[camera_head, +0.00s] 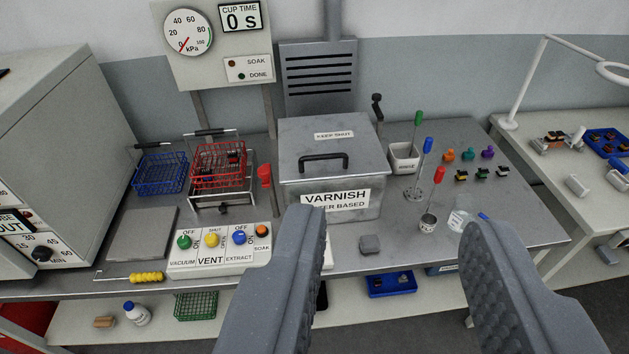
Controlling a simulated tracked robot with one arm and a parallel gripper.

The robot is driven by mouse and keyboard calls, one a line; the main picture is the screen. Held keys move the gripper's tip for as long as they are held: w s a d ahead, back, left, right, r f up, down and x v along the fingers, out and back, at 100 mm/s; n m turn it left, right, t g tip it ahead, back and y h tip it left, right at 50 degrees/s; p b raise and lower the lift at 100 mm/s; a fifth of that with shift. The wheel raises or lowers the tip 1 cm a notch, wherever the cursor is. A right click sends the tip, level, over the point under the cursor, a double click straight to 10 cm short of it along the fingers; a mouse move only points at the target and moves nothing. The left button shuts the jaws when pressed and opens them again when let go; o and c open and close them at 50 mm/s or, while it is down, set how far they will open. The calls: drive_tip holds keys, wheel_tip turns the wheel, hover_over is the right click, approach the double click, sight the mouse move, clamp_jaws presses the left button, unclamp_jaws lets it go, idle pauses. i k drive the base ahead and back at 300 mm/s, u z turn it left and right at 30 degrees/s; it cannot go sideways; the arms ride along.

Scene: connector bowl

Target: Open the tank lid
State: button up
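The varnish tank (357,207) is a grey metal box standing at the middle of the steel bench, with a "VARNISH" label on its front. Its lid (365,140) is down flat on the box and carries a "KEEP SHUT" label and a black bar handle (324,158) near the front edge. My gripper (387,225) is open and empty, its two fingers wide apart in the foreground. It is in front of the tank and apart from it. The left finger hides a little of the bench and control panel below the tank.
Left of the tank are a red wire basket (218,163), a blue wire basket (160,173) and a control panel (208,262) with knobs. A black-knobbed lever (377,108) rises at the tank's back right.

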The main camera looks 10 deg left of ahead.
sight(334, 147)
drive_tip(key=z, duration=0.05)
drive_tip(key=k, duration=0.4)
drive_tip(key=u, duration=0.55)
drive_tip(key=i, duration=1.9)
drive_tip(key=z, duration=0.65)
